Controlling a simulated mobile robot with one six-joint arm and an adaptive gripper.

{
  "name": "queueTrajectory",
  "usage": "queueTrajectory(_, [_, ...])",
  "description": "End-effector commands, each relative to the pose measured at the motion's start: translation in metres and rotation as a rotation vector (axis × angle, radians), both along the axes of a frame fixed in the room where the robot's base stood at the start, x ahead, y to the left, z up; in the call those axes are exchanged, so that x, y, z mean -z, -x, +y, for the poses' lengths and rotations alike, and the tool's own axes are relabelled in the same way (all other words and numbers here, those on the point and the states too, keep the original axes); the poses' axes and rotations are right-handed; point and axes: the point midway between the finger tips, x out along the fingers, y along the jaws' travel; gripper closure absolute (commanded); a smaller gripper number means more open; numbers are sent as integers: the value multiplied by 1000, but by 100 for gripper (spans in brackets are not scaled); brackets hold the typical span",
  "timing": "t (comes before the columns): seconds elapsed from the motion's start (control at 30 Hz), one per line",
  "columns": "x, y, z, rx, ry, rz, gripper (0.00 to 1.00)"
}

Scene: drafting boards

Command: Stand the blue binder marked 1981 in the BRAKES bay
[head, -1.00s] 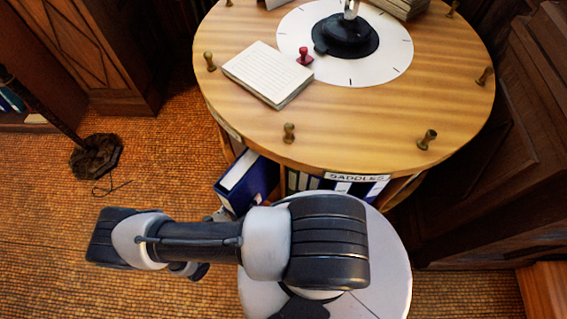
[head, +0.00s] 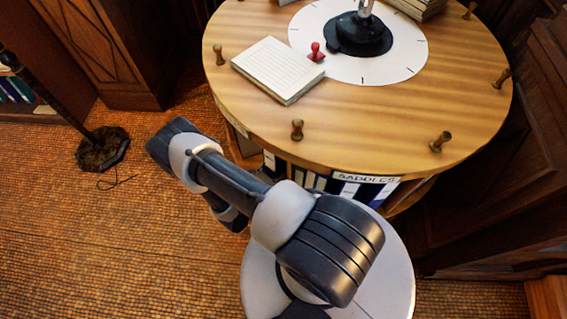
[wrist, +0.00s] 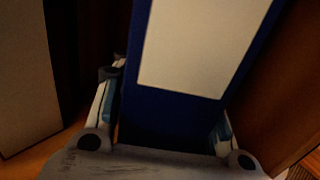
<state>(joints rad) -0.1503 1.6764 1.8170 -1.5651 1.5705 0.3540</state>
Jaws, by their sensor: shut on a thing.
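In the wrist view a blue binder (wrist: 165,110) with a large blank cream panel (wrist: 195,45) fills the middle. My gripper (wrist: 168,98) is shut on it, one finger on each side. No year mark is readable. In the head view my arm hides the gripper and the held binder. The round wooden table (head: 270,115) has bays under its top. The bay at the front carries a SADDLES sign (head: 366,179), with several binders (head: 370,192) below it. No BRAKES sign is readable in either view.
On the table top are a paper stack (head: 278,70), a red stamp (head: 316,52) and several small pegs (head: 297,130). A stand's dark base (head: 103,150) is on the floor at left. Floor between is clear.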

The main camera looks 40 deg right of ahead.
Motion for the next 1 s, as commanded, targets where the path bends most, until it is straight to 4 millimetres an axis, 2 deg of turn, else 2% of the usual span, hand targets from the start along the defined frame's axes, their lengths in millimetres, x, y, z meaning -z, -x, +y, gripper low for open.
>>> queueTrajectory(0.03, [14, 1, 1, -2, 1, 2, 100])
queueTrajectory(0.13, [27, 0, 1, -2, 1, 2, 100])
queueTrajectory(0.57, [32, 0, 1, -2, 1, 2, 100])
queueTrajectory(0.6, [32, 0, 1, -2, -1, 2, 56])
queueTrajectory(0.87, [32, 0, 1, -2, -1, 2, 39])
queueTrajectory(1.0, [32, 0, 1, -2, -1, 2, 39])
